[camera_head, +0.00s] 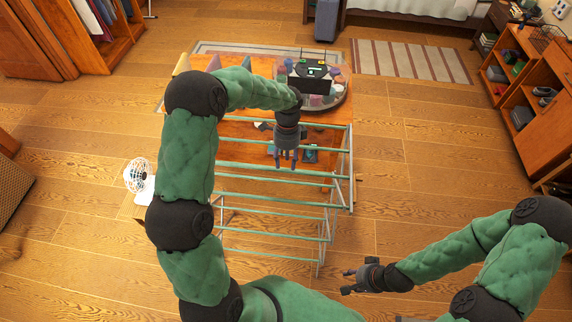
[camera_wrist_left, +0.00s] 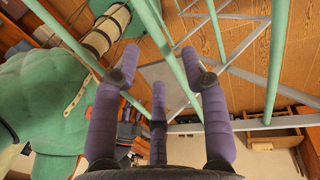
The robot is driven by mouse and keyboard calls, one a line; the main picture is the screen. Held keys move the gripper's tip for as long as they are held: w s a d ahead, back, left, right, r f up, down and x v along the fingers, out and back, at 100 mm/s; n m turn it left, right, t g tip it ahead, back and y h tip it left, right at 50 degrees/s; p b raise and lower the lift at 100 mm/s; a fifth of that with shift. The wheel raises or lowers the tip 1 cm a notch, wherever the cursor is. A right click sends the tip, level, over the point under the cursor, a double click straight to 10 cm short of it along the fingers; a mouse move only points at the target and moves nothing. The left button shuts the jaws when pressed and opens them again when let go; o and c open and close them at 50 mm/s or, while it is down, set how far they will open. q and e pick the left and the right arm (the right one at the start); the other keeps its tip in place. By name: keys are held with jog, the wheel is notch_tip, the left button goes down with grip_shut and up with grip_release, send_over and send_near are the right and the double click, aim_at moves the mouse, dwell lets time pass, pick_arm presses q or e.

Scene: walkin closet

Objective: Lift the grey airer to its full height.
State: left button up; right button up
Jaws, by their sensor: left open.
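The grey airer (camera_head: 351,180) stands in the middle of the floor in the head view, with a pale grey frame and several green rods. Its upper rods stretch across below my left arm. My left gripper (camera_head: 286,160) points down over the rods, open. In the left wrist view, its purple fingers (camera_wrist_left: 160,85) are spread, with green rods (camera_wrist_left: 277,60) passing close beyond and beside them. I cannot tell whether a finger touches a rod. My right gripper (camera_head: 347,281) is open and empty, to the right of the airer's near end. My left arm hides the airer's left side.
A striped rug (camera_head: 410,62) lies at the back. Shelves line the right edge; open floor lies right of the airer.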

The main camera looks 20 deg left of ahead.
pick_arm(q)
notch_tip(320, 180, up, 9)
jog(key=w, duration=0.1)
jog(key=shift+w+a, duration=0.25)
jog(key=shift+w, duration=0.1)
dwell(0.4)
